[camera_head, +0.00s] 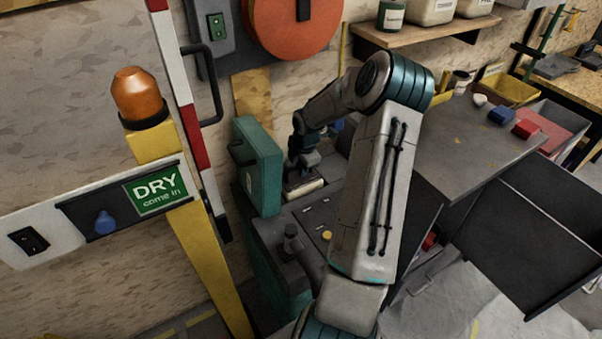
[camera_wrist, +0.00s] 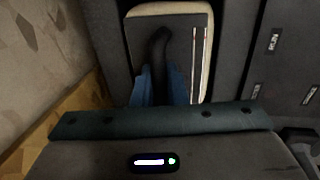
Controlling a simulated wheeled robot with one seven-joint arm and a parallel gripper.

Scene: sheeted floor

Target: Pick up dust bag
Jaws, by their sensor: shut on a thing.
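The dust bag is a flat block with a pale cream rim, a dark grey top and thin red and white stripes on its right side. It shows in the wrist view (camera_wrist: 207,50) and as a small pale-edged shape in the head view (camera_head: 306,188). It sits in a recess of a dark machine top (camera_head: 318,212). My gripper (camera_wrist: 160,88) has blue fingers close together at the bag's dark top, by a black curved piece. In the head view my gripper (camera_head: 303,168) is right above the bag. The fingers' exact contact is partly hidden.
A green lid (camera_head: 260,165) stands open just left of the recess. A red-white barrier post (camera_head: 195,140) and an orange beacon (camera_head: 138,95) stand further left. A grey bench (camera_head: 470,135) holds small red and blue items.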

